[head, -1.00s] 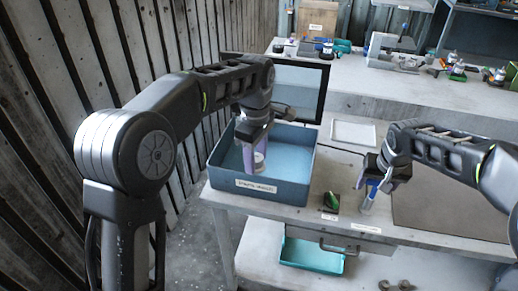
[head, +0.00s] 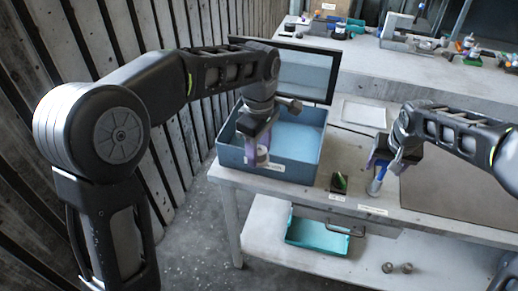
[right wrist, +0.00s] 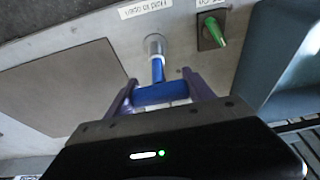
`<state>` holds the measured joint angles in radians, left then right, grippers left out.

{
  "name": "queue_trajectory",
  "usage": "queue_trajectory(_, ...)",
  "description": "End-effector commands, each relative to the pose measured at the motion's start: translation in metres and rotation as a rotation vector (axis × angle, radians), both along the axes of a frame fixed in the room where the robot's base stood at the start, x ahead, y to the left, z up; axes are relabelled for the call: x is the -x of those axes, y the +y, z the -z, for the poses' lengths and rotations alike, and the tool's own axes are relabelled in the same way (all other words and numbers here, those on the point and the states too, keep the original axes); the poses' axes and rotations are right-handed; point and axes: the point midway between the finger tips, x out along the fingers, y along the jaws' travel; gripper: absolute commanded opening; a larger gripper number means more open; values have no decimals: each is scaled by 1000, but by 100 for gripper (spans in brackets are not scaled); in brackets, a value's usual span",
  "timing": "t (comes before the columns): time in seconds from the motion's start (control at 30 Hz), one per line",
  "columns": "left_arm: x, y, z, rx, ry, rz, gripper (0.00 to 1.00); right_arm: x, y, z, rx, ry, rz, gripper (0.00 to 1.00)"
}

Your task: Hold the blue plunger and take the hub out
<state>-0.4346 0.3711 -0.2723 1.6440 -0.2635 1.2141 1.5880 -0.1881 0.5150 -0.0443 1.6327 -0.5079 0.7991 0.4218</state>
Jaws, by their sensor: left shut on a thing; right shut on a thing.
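The blue plunger (head: 377,186) stands at the front of the bench, right of the bin. My right gripper (head: 380,169) is shut on it. In the right wrist view, the plunger's blue crossbar (right wrist: 160,93) sits between the purple fingers, with its stem running into a metal collar (right wrist: 155,45). My left gripper (head: 261,152) is shut on a pale, short cylinder, seemingly the hub (head: 262,156). They overlap the front wall of the blue-grey bin (head: 300,174) in the head view. The fingers hide part of the hub; its height over the bin is unclear.
A dark-framed panel (head: 308,72) stands upright behind the bin. A green switch (head: 340,182) is between bin and plunger. A white tray (head: 364,113) and a dark mat (head: 455,190) lie on the bench. A teal tray (head: 317,234) sits below. Cluttered shelving is behind.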

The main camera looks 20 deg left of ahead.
Motion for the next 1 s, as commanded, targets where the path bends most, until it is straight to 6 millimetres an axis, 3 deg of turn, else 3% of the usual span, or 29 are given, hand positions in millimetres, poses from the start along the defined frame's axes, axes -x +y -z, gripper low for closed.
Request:
queue_trajectory(0.5,0,0,0,0,-1,0,0,0,1,-34,-1,-1,-1,22)
queue_trajectory(0.9,0,0,0,0,0,0,0,0,0,-39,0,1,-1,22)
queue_trajectory(0.93,0,0,0,0,-1,0,0,0,0,-39,0,1,-1,63)
queue_trajectory(1.0,0,0,0,0,-1,0,0,0,0,-39,0,1,-1,69)
